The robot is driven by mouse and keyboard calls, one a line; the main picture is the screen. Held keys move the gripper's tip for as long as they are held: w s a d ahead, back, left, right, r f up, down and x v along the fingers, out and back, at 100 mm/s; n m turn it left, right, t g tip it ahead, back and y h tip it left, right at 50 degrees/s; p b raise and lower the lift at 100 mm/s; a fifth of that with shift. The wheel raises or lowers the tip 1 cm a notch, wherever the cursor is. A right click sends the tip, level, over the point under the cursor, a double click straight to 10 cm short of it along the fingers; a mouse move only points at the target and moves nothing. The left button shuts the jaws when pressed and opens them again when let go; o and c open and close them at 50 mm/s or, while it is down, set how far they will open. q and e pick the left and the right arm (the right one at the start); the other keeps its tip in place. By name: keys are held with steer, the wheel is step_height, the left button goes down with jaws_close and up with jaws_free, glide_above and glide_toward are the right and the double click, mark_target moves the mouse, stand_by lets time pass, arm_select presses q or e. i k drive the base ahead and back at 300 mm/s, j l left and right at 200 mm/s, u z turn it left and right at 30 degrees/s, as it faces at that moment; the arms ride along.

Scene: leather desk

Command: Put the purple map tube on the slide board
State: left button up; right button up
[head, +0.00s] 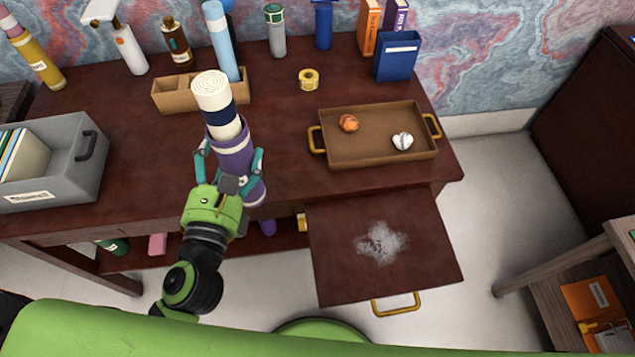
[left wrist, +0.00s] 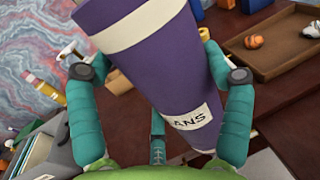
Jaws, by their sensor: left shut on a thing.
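The purple map tube (head: 235,160) has a pale round top end, white bands and a label. It stands nearly upright, tilted slightly, near the desk's front edge; I cannot tell whether its lower end touches the desk. My left gripper (head: 230,165) is shut around its body. In the left wrist view the tube (left wrist: 160,65) fills the space between the teal fingers (left wrist: 160,95). The slide board (head: 335,265) extends from the desk front, right of the tube, with a white powdery patch on it. My right gripper is not in view.
A brown tray (head: 375,155) with two small objects sits on the desk above the slide board. A grey file bin (head: 85,175) is at left. A wooden organizer (head: 175,97) with a light blue tube (head: 220,45) stands behind. The slide board is otherwise clear.

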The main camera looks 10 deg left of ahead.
mark_target(380, 235)
steer(key=k+j+z, duration=0.1)
steer(key=z, duration=1)
steer(key=k+z, duration=0.15)
steer(key=k, duration=0.35)
